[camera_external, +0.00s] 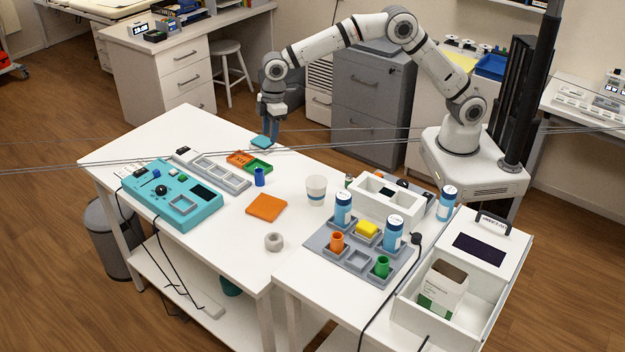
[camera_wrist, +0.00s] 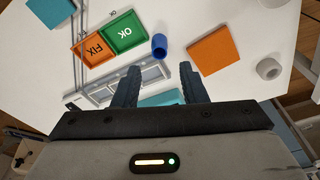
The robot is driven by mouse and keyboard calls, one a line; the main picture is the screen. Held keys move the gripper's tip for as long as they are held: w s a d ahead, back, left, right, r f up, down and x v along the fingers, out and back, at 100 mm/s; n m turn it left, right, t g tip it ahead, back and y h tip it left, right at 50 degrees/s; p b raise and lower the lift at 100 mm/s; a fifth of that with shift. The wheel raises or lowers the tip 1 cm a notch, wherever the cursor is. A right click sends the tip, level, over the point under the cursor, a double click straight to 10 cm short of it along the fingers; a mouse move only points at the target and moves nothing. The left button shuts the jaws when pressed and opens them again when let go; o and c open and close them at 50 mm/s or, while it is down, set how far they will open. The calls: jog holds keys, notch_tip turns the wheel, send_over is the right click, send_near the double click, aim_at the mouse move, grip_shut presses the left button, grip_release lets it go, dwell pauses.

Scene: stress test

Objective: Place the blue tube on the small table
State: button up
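The blue tube (camera_external: 259,177) stands upright on the large white table (camera_external: 200,240), in front of the green tray. It also shows in the wrist view (camera_wrist: 159,46), beyond my fingertips. My gripper (camera_external: 271,143) hangs over the back edge of this table, behind the tube and apart from it. In the wrist view my gripper (camera_wrist: 163,82) has its two fingers apart with nothing held between them. A smaller white table (camera_external: 290,276) adjoins at the right and carries a grey rack (camera_external: 318,241).
Near the tube are orange and green trays (camera_external: 241,159), a teal square (camera_external: 261,141), an orange square (camera_external: 266,207), a paper cup (camera_external: 316,190) and a grey ring (camera_external: 274,242). A teal device (camera_external: 172,195) sits left. Thin cables cross the external view. The rack holds orange and green tubes.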

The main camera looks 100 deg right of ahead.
jog(key=s+d+r+m, duration=0.15)
jog(key=s+r, duration=0.35)
jog(key=s, duration=0.6)
jog(key=s+d+r+m, duration=0.15)
jog(key=s+r, duration=0.45)
jog(key=s, duration=0.6)
jog(key=s+d+f+m, duration=0.1)
jog(key=s+f, duration=0.1)
jog(key=s, duration=0.7)
jog(key=s+d+f+t, duration=0.1)
jog(key=s+f, duration=0.1)
jog(key=s, duration=0.8)
jog(key=shift+d+m+h, duration=0.2)
jog(key=shift+m+h, duration=0.1)
jog(key=shift+m, duration=0.1)
